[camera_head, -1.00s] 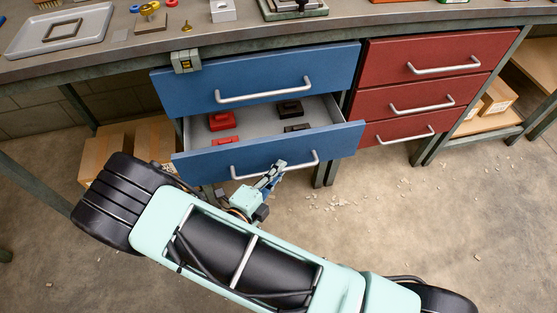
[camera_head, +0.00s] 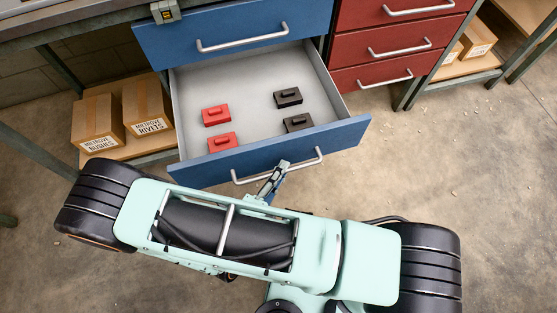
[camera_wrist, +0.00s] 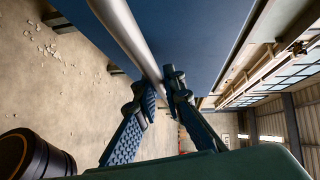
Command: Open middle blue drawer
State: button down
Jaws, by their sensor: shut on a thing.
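The open blue drawer (camera_head: 345,135) sits below a shut blue drawer (camera_head: 165,45) and is pulled far out. Its grey inside shows two red blocks (camera_head: 215,115) (camera_head: 221,142) and two black blocks (camera_head: 288,97) (camera_head: 298,122). My gripper (camera_head: 273,178) is at the middle of this drawer's silver bar handle (camera_head: 305,161). In the wrist view, my gripper (camera_wrist: 160,88) has its two fingers on either side of the handle bar (camera_wrist: 125,30), shut on it, in front of the blue drawer front (camera_wrist: 205,35). My arm hides the floor below.
Red drawers (camera_head: 385,45) to the right are shut. Cardboard boxes (camera_head: 97,120) stand on a low shelf at left, and more boxes (camera_head: 478,38) at right. A bench leg (camera_head: 405,90) stands right of the drawers. Open concrete floor (camera_head: 480,170) lies at right.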

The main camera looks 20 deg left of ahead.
jog(key=shift+s, duration=0.15)
jog(key=c, duration=2)
grip_release()
jog(key=shift+s, duration=0.1)
jog(key=v, duration=1.2)
jog(key=shift+r, duration=0.15)
